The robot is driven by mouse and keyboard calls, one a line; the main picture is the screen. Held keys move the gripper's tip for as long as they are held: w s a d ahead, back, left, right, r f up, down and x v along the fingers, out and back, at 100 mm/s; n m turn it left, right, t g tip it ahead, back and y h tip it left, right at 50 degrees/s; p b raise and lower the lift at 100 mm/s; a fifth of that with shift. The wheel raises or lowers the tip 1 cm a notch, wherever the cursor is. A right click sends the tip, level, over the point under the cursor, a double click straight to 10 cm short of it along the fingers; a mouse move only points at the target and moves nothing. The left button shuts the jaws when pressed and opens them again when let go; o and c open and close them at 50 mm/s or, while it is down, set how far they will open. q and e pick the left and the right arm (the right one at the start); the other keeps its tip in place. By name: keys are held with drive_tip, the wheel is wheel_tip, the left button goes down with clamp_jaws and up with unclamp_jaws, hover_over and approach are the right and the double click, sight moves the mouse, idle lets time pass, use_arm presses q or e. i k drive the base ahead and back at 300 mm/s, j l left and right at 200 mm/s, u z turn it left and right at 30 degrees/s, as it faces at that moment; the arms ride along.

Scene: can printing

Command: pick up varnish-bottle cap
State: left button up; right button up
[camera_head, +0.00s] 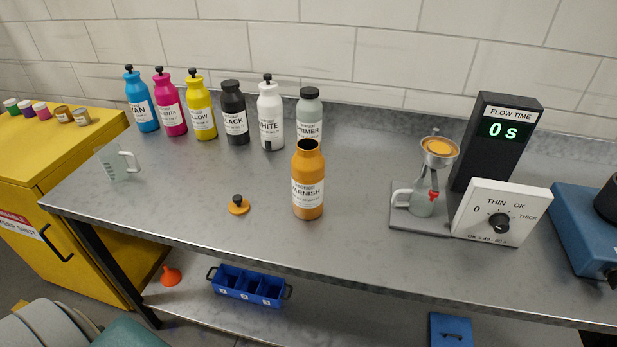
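The varnish-bottle cap (237,208) lies on the grey table top. It is an orange disc with a black knob on top and sits upright, apart from other things. The orange varnish bottle (308,170) stands upright to the right of the cap, with its dark mouth open. Neither of my grippers is in view.
A row of ink bottles, including cyan (141,98) and white (270,112), stands behind. A clear jug (116,162) is at left. A flow cup stand (425,190) and viscosity dial box (501,216) are at right. The table around the cap is clear.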

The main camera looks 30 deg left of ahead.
sight(239, 206)
drive_tip(key=u, duration=1.45)
